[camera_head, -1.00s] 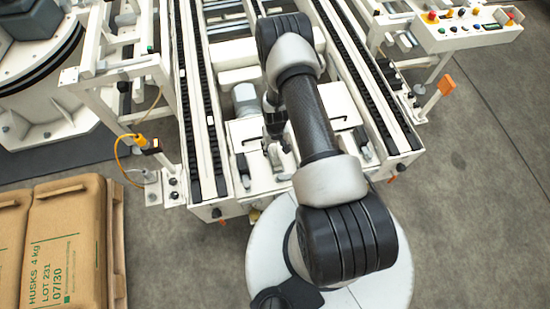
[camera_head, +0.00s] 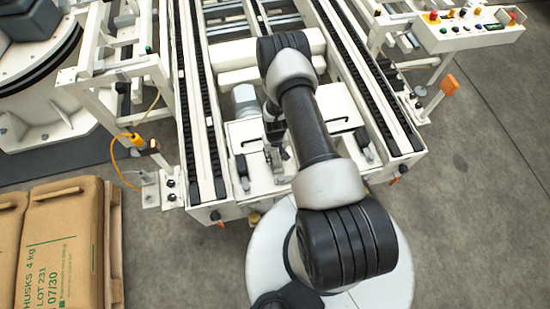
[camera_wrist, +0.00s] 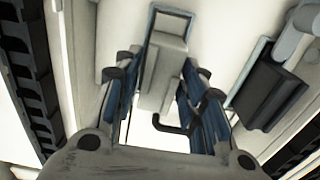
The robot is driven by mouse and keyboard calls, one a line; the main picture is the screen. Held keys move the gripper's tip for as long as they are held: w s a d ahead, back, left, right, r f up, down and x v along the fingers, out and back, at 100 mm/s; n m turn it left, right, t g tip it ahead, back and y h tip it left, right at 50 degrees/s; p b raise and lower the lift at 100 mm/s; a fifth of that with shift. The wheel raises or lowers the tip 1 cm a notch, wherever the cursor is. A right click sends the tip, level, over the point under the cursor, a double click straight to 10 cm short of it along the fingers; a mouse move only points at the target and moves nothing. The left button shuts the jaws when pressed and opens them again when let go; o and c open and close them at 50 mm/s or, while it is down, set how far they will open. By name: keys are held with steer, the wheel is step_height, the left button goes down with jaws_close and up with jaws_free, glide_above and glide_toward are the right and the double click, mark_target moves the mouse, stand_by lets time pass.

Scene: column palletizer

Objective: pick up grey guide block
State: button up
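The grey guide block (camera_wrist: 162,72) is a pale grey upright piece with a raised step, near the middle of the wrist view. It stands against a white plate. My gripper (camera_wrist: 166,90) is open, with one blue-padded finger on each side of the block. There appears to be a gap between the pads and the block, though depth is hard to judge. In the head view my gripper (camera_head: 273,130) is low over the front of the white conveyor frame, partly hidden by my arm. The block cannot be told apart clearly there.
A black bent rod (camera_wrist: 172,128) sits close to the right finger. A dark box-shaped part (camera_wrist: 268,92) is to the right. Black chain tracks (camera_head: 203,110) flank the work area.

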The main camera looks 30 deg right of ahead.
steer(key=c, duration=0.7)
steer(key=shift+r, duration=0.15)
